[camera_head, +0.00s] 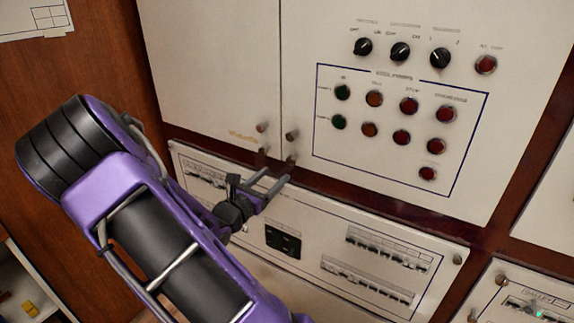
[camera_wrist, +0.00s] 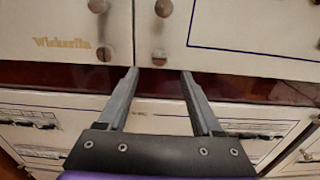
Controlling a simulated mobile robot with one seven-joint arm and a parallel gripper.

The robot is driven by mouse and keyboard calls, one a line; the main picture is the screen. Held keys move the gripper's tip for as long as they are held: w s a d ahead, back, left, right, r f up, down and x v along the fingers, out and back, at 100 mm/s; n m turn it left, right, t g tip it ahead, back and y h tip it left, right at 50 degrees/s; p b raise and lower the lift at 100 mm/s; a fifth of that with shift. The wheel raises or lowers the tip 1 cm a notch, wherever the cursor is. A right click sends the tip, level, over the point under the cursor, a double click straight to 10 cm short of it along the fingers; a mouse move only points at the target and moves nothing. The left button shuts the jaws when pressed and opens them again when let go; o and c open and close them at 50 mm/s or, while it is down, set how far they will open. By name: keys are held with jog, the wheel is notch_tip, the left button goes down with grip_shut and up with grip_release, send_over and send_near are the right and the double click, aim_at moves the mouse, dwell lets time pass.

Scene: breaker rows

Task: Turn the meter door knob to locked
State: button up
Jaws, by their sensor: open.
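Two pale cabinet doors meet at a vertical seam, with small round metal knobs on both sides of it. On the left door (camera_head: 215,75) are an upper knob (camera_head: 262,127) and a lower knob (camera_head: 264,152). On the right door (camera_head: 325,190) are an upper knob (camera_head: 292,135) and a lower knob (camera_head: 291,158). No readable label shows which is the meter door knob. My gripper (camera_head: 277,177) is open and empty, just below the seam. In the wrist view its fingertips (camera_wrist: 159,72) point at the right door's lower knob (camera_wrist: 159,57), apparently without gripping it.
Rotary switches (camera_head: 400,51) and several coloured buttons (camera_head: 409,105) sit on the right door. Below is a breaker panel (camera_head: 320,215) with breaker rows and a black socket (camera_head: 283,241). Dark red frame strips separate the panels. Another panel (camera_head: 525,300) stands at lower right.

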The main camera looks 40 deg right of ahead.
aim_at(290, 160)
jog(key=x, duration=0.8)
jog(key=shift+c, duration=0.3)
grip_shut()
